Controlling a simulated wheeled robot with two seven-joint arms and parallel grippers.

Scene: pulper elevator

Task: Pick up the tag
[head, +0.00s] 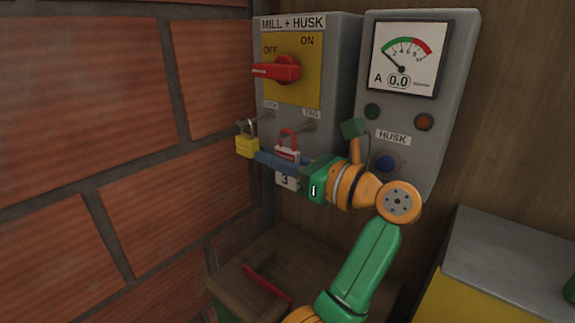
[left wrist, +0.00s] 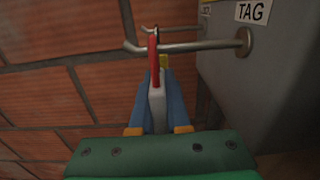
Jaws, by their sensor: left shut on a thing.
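The tag (head: 288,154) is white with a red loop, and a 3 shows on its lower part. It hangs at the peg (head: 300,126) under the TAG label on the grey MILL + HUSK box (head: 343,65). My left gripper (head: 278,162) has its blue fingers shut on the tag's body and covers its middle. In the left wrist view the tag's white body (left wrist: 157,105) is edge-on between the fingers, and its red loop crosses the metal peg (left wrist: 195,47). My right gripper is not in view.
A yellow padlock (head: 247,146) hangs close by under the LOCK label. The red switch handle (head: 277,70) points to OFF. A gauge panel (head: 425,60) stands to the right, a brick wall (head: 90,100) to the left. A red object (head: 267,284) lies on a wooden surface below.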

